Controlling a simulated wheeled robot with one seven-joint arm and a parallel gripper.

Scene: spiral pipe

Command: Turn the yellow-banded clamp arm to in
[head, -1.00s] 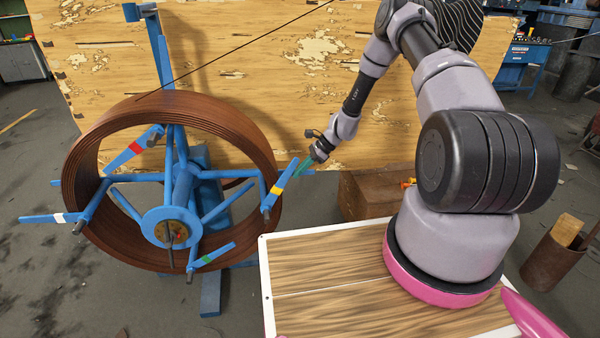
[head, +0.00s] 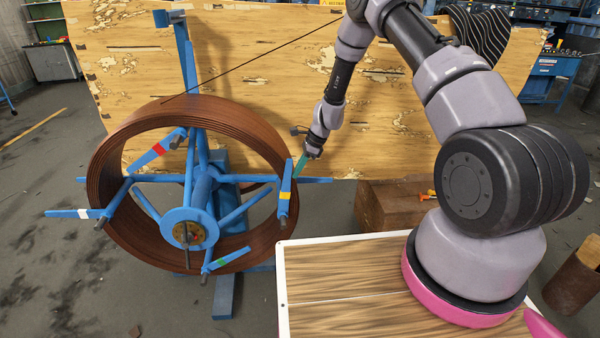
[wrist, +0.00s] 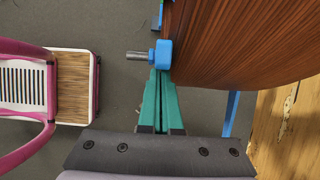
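The yellow-banded clamp arm (head: 287,186) is a blue bar on the right side of the wheel, near upright in the head view and lying along the coil's rim. My gripper (head: 298,170), with green fingers, is just right of its upper part. In the wrist view the clamp arm's blue end (wrist: 165,54) is beyond the fingertips, with a grey pin sticking out to the left. My gripper (wrist: 160,73) appears shut, its fingers close together, with the tips at or touching the blue bar. I see nothing clearly held between them.
The brown pipe coil (head: 120,135) sits on a blue spoked wheel. Other clamp arms have red (head: 158,150), white (head: 83,213) and green (head: 222,261) bands. A wooden board (head: 240,60) stands behind; a brown crate (head: 395,205) is to the right.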

